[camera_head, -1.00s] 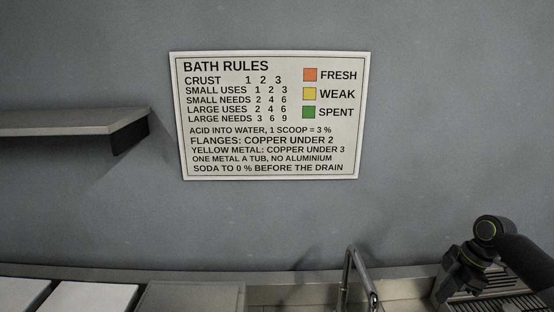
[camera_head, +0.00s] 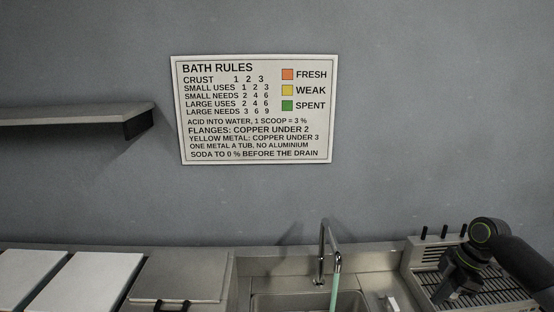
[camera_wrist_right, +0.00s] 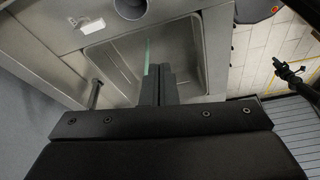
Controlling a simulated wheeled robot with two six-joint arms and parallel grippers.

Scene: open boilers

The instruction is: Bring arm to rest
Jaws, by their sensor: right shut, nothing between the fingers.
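My right arm comes in from the right in the head view. Its dark right gripper (camera_head: 447,291) points down over the slatted rack at the lower right, and its fingertips are hard to make out there. In the right wrist view the two dark fingers (camera_wrist_right: 158,82) are together, with nothing between them. They show against the sink basin (camera_wrist_right: 190,60), apart from anything I can make out. My left gripper does not show in the head view.
The steel sink (camera_head: 268,300) has a tap (camera_head: 323,240) with a pale green stream. A slatted rack (camera_head: 500,283) stands right of it. White panels (camera_head: 95,280) and a grey lid (camera_head: 185,278) lie left. A shelf (camera_head: 75,115) and a rules sign (camera_head: 255,110) are on the wall.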

